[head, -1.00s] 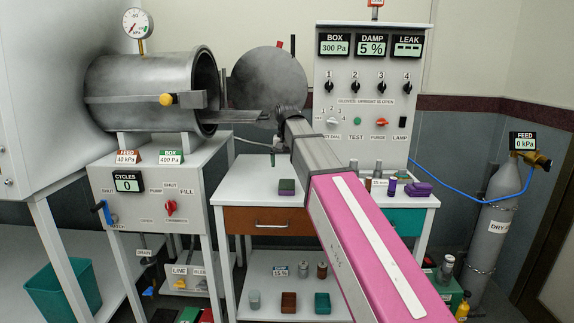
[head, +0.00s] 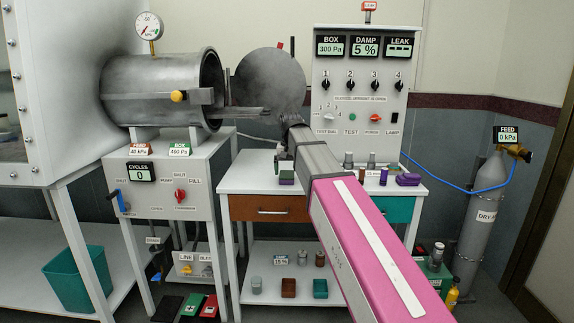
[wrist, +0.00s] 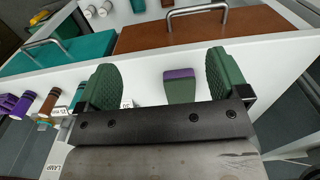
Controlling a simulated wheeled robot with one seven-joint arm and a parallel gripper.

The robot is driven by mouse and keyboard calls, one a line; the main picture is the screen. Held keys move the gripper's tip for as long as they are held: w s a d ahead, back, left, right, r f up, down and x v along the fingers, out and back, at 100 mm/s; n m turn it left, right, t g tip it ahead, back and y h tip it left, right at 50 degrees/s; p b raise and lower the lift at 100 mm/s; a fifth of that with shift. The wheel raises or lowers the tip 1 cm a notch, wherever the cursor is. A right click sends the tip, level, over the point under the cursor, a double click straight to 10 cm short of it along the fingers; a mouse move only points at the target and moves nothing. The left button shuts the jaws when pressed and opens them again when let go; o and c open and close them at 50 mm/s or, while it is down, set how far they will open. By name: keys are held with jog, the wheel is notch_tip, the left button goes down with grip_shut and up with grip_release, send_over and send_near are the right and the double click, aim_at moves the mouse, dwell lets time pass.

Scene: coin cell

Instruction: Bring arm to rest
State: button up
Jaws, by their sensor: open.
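My arm reaches from the lower right of the head view toward the white table (head: 240,183). The arm's own end hides most of the gripper there. In the wrist view my gripper (wrist: 165,82) is open, with its two green ridged fingers wide apart and nothing between them touching. A green block with a purple top (wrist: 179,86) lies on the white table beyond the gap between the fingers.
A round steel chamber (head: 160,90) with an open door (head: 268,85) stands behind and left of my gripper. A control panel (head: 362,120) rises behind the table. Bottles and a purple block (head: 408,180) stand right of the arm. A gas cylinder (head: 480,205) stands at the right.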

jog(key=s+d+f, duration=0.6)
jog(key=f, duration=0.6)
jog(key=s+d+f, duration=0.5)
jog(key=s+f, duration=0.1)
jog(key=f, duration=0.6)
jog(key=s+d+f, duration=0.6)
jog(key=f, duration=0.6)
jog(key=shift+d, duration=0.3)
